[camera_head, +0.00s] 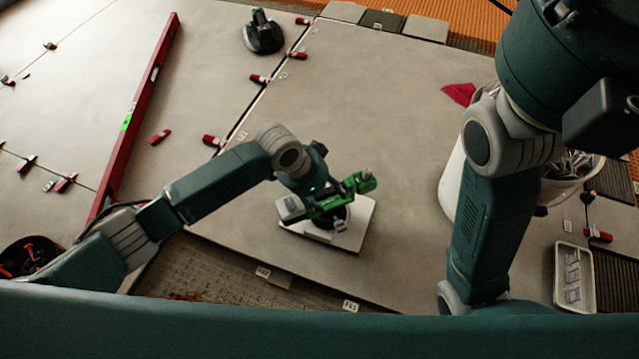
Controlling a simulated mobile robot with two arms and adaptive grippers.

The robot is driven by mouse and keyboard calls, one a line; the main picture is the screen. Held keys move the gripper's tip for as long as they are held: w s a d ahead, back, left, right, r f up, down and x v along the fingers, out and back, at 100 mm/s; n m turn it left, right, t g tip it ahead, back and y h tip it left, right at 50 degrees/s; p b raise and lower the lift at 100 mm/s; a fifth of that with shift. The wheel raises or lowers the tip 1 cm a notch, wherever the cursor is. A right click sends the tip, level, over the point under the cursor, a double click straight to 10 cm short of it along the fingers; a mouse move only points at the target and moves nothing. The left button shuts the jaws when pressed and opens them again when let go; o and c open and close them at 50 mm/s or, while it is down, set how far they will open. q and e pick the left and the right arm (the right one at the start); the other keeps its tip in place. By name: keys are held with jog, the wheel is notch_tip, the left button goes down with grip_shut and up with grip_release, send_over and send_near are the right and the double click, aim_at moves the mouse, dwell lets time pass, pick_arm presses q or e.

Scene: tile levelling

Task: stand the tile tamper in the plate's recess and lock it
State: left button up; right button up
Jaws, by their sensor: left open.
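The tile tamper (358,183), a green tool with a grey end and a dark round part below, is over the pale plate (352,238). It appears to stand on the plate, but my wrist and the tool's body hide where they meet. I cannot tell whether it is in the recess or locked. My left gripper (318,194) is open, close above the tamper's green body, its fingers mostly hidden against it. My right arm comes down at the right, and its gripper is out of view.
A red spirit level (143,105) lies at the left, with red wedges around. A black suction lifter (263,34) sits at the top. A white bucket (452,177) and a pale tray (573,277) are at the right. The large tile (380,110) has free room beyond the plate.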

pick_arm(q)
jog(key=v, duration=1)
jog(key=shift+w+r, duration=0.1)
jog(key=shift+r, duration=0.1)
